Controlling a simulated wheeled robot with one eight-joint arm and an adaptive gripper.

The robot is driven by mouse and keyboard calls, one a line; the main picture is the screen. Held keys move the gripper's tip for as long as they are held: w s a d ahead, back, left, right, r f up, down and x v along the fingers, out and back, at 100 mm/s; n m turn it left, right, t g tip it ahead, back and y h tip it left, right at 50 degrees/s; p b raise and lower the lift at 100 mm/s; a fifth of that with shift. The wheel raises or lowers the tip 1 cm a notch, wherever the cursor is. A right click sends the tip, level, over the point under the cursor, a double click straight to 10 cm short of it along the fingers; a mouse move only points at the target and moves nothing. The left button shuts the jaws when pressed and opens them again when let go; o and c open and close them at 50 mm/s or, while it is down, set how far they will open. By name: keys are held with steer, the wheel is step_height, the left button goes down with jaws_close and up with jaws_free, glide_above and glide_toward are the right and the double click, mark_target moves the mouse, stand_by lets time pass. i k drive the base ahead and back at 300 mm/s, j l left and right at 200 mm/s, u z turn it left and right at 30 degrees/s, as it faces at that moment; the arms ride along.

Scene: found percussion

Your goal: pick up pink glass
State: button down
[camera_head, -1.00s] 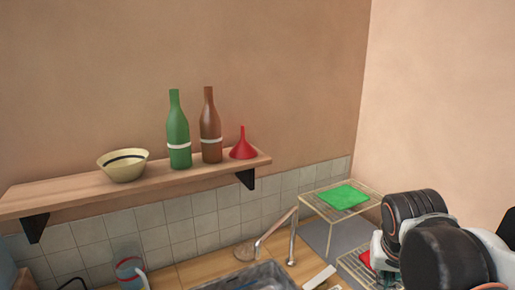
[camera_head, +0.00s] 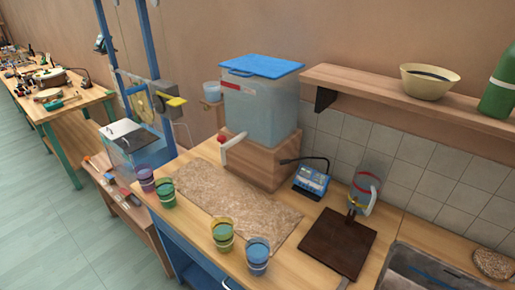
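Several small coloured glasses stand on the wooden worktop in the camera_head view. The one nearest to pink is a purplish-pink glass (camera_head: 146,180) at the left end of the worktop, upright. A green glass (camera_head: 166,194) stands close beside it, to the right and nearer. A yellow-green glass (camera_head: 222,235) and a blue glass (camera_head: 257,254) stand farther right near the front edge. My gripper is not in view.
A brown mat (camera_head: 235,203) lies behind the glasses. A clear tank with a blue lid (camera_head: 262,66) stands on a wooden block behind it. A dark board (camera_head: 338,242), a blue device (camera_head: 311,180), a jug (camera_head: 362,191) and a sink (camera_head: 430,272) are to the right.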

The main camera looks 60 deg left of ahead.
mark_target(146, 179)
steer(key=u, duration=2.95)
steer(key=i+j+z, duration=0.1)
steer(key=j, duration=0.5)
steer(key=i+j+z, duration=0.15)
steer(key=j, duration=0.45)
steer(key=i+j+z, duration=0.1)
steer(key=i+j, duration=0.15)
steer(key=j, duration=0.35)
steer(key=i+j+z, duration=0.1)
steer(key=j, duration=0.55)
steer(key=i+j+z, duration=0.1)
steer(key=j, duration=0.5)
